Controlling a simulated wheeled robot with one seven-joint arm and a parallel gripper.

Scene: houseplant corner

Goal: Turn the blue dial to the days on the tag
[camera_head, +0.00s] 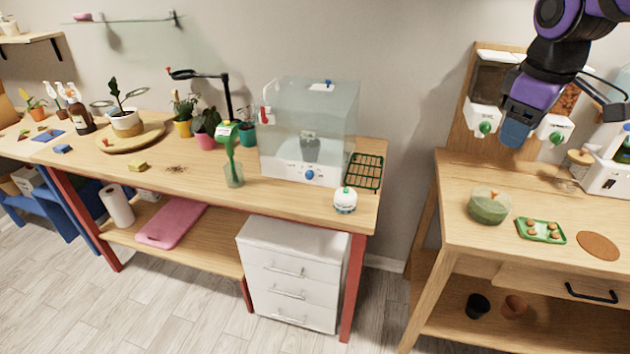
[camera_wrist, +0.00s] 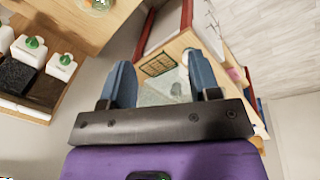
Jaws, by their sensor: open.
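The blue dial (camera_head: 309,174) is on the white front panel of a clear-walled box (camera_head: 345,115) on the long wooden table. Its setting is too small to read. A small white label (camera_head: 223,132) shows on a green stem in a glass, and a white patch with blue (camera_head: 322,86) lies on the box top; I cannot tell which is the tag, and no number is legible. My gripper (camera_head: 515,134) is at upper right, above the right-hand table, well apart from the dial. In the wrist view its blue fingers (camera_wrist: 162,84) are apart with nothing between them.
A green rack (camera_head: 364,171) stands right of the box, and a small white round timer-like object (camera_head: 345,200) sits in front. A gap separates the tables.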

